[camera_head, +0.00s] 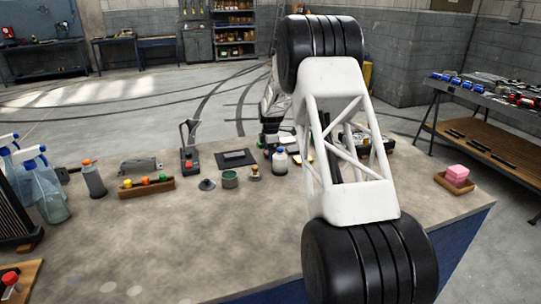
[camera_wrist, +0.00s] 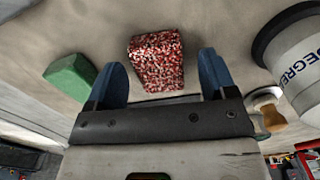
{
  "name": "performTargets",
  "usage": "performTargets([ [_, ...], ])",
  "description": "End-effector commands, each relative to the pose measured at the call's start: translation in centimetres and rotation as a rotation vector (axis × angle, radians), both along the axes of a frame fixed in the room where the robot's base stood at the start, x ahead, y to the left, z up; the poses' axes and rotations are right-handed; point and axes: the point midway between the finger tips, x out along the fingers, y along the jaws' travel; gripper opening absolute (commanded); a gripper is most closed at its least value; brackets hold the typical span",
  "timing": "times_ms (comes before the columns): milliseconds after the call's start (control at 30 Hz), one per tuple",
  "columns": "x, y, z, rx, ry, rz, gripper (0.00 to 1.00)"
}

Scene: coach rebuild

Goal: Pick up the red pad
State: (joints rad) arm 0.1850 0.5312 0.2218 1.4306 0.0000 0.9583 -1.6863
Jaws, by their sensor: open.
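The red pad (camera_wrist: 157,62) shows in the wrist view as a small block with a red and white speckled surface. It lies on the bench top, ahead of and between the two blue fingers of my gripper (camera_wrist: 162,66). My gripper is open, with a gap visible on both sides of the pad. I cannot tell how far the fingertips are above the bench. In the head view my arm covers much of the middle, and I cannot make out the red pad there.
In the wrist view, a green block (camera_wrist: 72,77) lies left of the fingers. A white degreaser container (camera_wrist: 300,62) and a wooden-handled item (camera_wrist: 270,118) are at the right. In the head view, a pink block (camera_head: 457,174) sits in a tray, and the bench's front left (camera_head: 200,240) is clear.

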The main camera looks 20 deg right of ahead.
Motion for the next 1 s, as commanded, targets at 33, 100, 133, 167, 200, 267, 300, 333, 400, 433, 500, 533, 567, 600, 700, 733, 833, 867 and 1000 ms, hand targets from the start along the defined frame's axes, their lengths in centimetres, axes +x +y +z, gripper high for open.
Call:
performTargets([
  [33, 0.00, 0.00, 0.01, 0.000, 0.000, 0.000, 0.78],
  [100, 0.00, 0.00, 0.02, 0.000, 0.000, 0.000, 0.78],
  [133, 0.00, 0.00, 0.02, 0.000, 0.000, 0.000, 0.78],
  [167, 0.01, 0.00, 0.02, 0.000, 0.000, 0.000, 0.78],
  [200, 0.00, 0.00, 0.02, 0.000, 0.000, 0.000, 0.78],
  [267, 0.00, 0.00, 0.02, 0.000, 0.000, 0.000, 0.78],
  [300, 0.01, 0.00, 0.03, 0.000, 0.000, 0.000, 0.78],
  [333, 0.01, 0.00, 0.03, 0.000, 0.000, 0.000, 0.75],
  [400, 0.01, 0.00, 0.03, 0.000, 0.000, 0.000, 0.64],
  [433, 0.01, 0.00, 0.03, 0.000, 0.000, 0.000, 0.59],
  [500, 0.01, 0.00, 0.03, 0.000, 0.000, 0.000, 0.49],
  [533, 0.01, 0.00, 0.03, 0.000, 0.000, 0.000, 0.44],
  [567, 0.01, 0.00, 0.03, 0.000, 0.000, 0.000, 0.39],
  [600, 0.00, 0.00, 0.03, 0.000, 0.000, 0.000, 0.33],
  [700, 0.01, 0.00, 0.04, 0.000, 0.000, 0.000, 0.25],
  [733, 0.01, 0.00, 0.04, 0.000, 0.000, 0.000, 0.25],
  [833, 0.01, 0.00, 0.04, 0.000, 0.000, 0.000, 0.24],
  [867, 0.01, 0.00, 0.05, 0.000, 0.000, 0.000, 0.24],
  [1000, 0.03, 0.00, 0.36, 0.000, -0.001, 0.000, 0.24],
])
